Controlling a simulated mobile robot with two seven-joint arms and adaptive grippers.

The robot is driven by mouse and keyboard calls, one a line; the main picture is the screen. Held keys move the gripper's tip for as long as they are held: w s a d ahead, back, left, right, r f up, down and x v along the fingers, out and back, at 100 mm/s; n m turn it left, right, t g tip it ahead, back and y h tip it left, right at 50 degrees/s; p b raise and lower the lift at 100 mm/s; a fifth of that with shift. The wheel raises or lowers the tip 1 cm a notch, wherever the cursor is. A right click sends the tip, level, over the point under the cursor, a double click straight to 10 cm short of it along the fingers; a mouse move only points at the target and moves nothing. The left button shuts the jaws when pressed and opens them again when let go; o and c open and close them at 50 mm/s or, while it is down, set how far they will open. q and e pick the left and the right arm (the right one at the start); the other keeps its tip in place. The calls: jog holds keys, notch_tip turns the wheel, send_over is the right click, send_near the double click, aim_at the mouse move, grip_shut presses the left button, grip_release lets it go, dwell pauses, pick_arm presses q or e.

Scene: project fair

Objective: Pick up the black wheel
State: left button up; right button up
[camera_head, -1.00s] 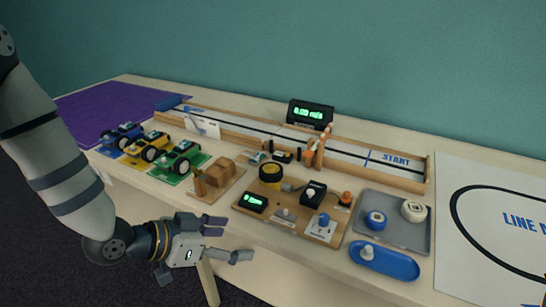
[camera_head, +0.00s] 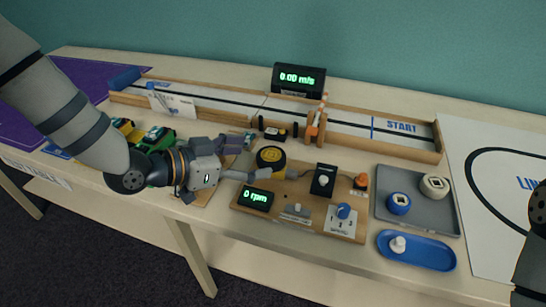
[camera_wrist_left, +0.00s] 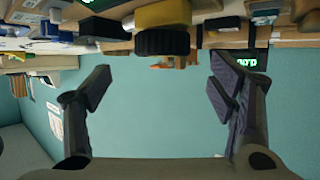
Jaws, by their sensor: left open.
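The black wheel (camera_head: 270,158), a black tyre around a yellow hub, sits at the back left of the wooden test board (camera_head: 284,217). In the left wrist view, which is upside down, the black tyre (camera_wrist_left: 162,43) shows ahead, between the directions of the two fingers. My left gripper (camera_head: 246,158) is open and empty, just left of the wheel, with its fingers pointing at it. I cannot tell whether a finger touches it. My right gripper is out of view; only part of my right arm shows at the right edge.
The board carries an rpm display (camera_head: 256,198), a black switch box (camera_head: 323,180) and a blue knob (camera_head: 344,211). A grey tray (camera_head: 417,222) holds a blue and a white wheel; a blue dish (camera_head: 416,258) lies in front. A long wooden track (camera_head: 225,103) runs behind.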

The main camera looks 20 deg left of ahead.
aim_at(270, 155)
pick_arm(q)
jog(key=b+x, duration=0.1)
jog(key=x, duration=0.3)
jog(key=shift+w+d+f, duration=0.1)
jog(key=shift+w+f, duration=0.1)
jog(key=shift+f, duration=0.1)
jog(key=shift+w+d, duration=0.2)
jog(key=shift+w, duration=0.15)
jog(key=shift+r, duration=0.1)
jog(key=c, duration=1)
